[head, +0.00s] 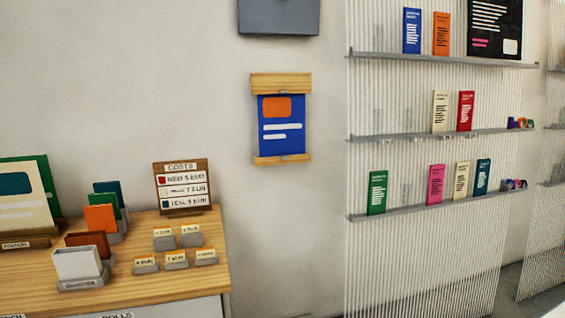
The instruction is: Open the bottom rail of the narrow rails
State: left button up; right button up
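A blue poster (281,130) with an orange block and white lines hangs on the wall between two narrow wooden rails. The top rail (280,83) looks taller, with a line across it. The bottom rail (283,159) is a thin wooden strip along the poster's lower edge. I cannot tell from here whether the bottom rail is open or closed. Neither of my grippers is in view.
A wooden-topped table (135,285) at lower left holds cards in grey holders and a costs sign (182,187). A slatted panel at right carries grey shelves (440,203) with booklets. A grey box (279,16) is above the poster. Wall below the poster is clear.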

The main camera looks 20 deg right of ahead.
aim_at(288, 159)
jog(key=i+l, duration=0.25)
jog(key=i, duration=0.15)
jog(key=i+l, duration=0.3)
jog(key=i, duration=0.05)
